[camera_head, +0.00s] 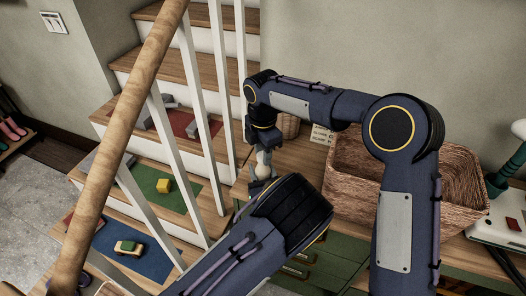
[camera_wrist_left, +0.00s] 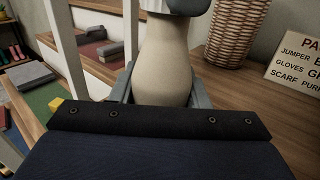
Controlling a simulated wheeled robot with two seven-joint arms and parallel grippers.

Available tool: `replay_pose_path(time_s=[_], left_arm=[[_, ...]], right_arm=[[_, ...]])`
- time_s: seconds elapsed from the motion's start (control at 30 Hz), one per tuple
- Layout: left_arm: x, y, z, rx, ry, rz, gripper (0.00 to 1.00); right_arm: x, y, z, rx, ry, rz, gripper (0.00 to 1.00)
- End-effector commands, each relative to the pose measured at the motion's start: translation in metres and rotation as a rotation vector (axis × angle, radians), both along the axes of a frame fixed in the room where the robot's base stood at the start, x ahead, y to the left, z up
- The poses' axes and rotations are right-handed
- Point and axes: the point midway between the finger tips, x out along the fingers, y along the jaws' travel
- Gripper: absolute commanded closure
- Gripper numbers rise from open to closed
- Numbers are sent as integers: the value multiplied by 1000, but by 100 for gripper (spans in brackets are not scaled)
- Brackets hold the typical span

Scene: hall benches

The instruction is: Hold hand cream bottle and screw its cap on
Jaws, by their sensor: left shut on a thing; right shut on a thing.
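The beige hand cream bottle (camera_wrist_left: 166,62) stands upright at the centre of the left wrist view. In the head view the bottle (camera_head: 264,163) is small and partly hidden between my arms. My left gripper (camera_wrist_left: 164,90) is shut on the bottle's lower body, one grey finger on each side. A white cap (camera_wrist_left: 156,5) shows at the bottle's top, cut by the picture edge. My right gripper (camera_head: 263,146) comes down from above and is shut on the cap. Whether the cap's thread is engaged cannot be seen.
A wicker basket (camera_head: 352,195) stands on the wooden bench right of the bottle. A smaller woven pot (camera_wrist_left: 230,32) and a lettered sign (camera_wrist_left: 297,65) are behind. White balusters (camera_head: 196,75) and stairs with toys lie to the left.

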Motion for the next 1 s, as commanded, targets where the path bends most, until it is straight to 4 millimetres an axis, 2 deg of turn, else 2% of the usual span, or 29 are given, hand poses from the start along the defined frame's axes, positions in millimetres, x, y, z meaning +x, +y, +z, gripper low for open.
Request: replay_pose_path(time_s=[0.3, 0.5, 0.6, 0.77, 0.8, 0.97, 1.0], left_arm=[[0, 0, 0, 0, -1, 0, 100], [0, 0, 0, 0, -1, -1, 100], [0, 0, 0, 0, -1, -1, 100], [0, 0, 0, 0, -1, -1, 100], [0, 0, 0, 0, -1, -1, 100], [0, 0, 0, 0, -1, -1, 100], [0, 0, 0, 0, -1, -1, 100]], right_arm=[[0, 1, 0, 0, -3, -881, 97], [0, 1, 0, 1, -4, -1401, 97], [0, 1, 0, 1, -3, -1578, 97], [1, 1, -1, 2, -1, -1588, 97], [1, 1, -1, 2, -1, -1588, 66], [0, 0, -1, 0, -1, -1586, 45], [0, 0, -1, 0, -1, -1586, 44]])
